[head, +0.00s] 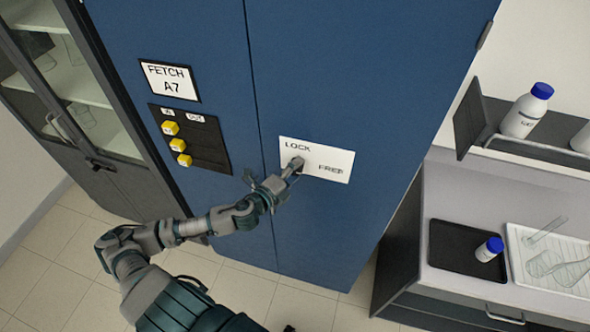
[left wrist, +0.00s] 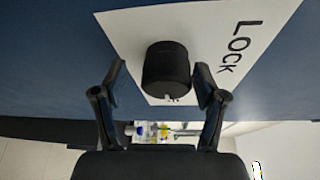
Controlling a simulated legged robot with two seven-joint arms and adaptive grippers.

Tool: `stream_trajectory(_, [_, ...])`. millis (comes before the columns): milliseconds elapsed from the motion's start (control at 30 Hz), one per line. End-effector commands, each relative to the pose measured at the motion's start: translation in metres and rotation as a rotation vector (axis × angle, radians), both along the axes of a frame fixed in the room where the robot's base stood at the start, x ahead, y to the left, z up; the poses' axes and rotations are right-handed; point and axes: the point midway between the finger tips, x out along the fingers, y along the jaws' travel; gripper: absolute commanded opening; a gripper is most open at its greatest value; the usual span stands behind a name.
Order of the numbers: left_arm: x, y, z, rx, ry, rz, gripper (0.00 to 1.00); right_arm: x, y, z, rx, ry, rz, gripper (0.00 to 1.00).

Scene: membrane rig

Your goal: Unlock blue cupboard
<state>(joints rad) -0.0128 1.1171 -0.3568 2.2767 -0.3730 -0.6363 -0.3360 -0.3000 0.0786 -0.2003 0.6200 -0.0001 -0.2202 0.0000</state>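The blue cupboard (head: 340,80) stands in the middle of the head view with its doors shut. A white plate (head: 328,166) marked LOCK and FREE is on its right door, and the plate also shows in the left wrist view (left wrist: 215,70). A black round knob (left wrist: 167,70) sticks out from the plate. My left gripper (head: 293,168) is at the knob. In the left wrist view its two fingers (left wrist: 160,88) are apart, one on each side of the knob; the right finger is very close to it. I cannot tell whether they touch.
The left door bears a FETCH A7 sign (head: 170,80) and a black panel (head: 205,150) with yellow pieces. A glass-doored cabinet (head: 60,90) stands at left. At right, a bench holds a dark tray (head: 445,240) with a bottle (head: 489,249) and a white glassware tray (head: 512,240).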

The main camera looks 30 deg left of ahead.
Motion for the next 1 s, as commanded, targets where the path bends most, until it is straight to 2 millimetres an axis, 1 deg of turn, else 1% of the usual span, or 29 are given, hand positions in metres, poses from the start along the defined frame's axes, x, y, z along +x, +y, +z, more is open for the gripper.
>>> stream_trajectory(167, [0.000,0.000,0.002,0.000,-0.005,-0.001,0.72,0.000,0.000,0.000,0.000,0.000,0.000,0.40])
stream_trajectory(233, [0.000,0.000,0.003,0.000,-0.005,-0.001,0.72,0.000,-0.004,0.000,-0.004,0.000,0.001,0.40])
stream_trajectory(367, [-0.005,0.000,0.003,0.001,-0.004,-0.001,0.72,0.000,-0.004,0.000,-0.003,0.000,0.001,0.40])
stream_trajectory(800, [-0.055,0.010,0.004,-0.001,0.001,-0.001,0.72,0.000,-0.002,0.000,-0.001,0.000,0.000,0.40])
stream_trajectory(1000, [-0.067,0.012,0.005,-0.002,0.000,-0.001,0.72,0.000,-0.001,0.000,-0.001,0.000,0.000,0.40])
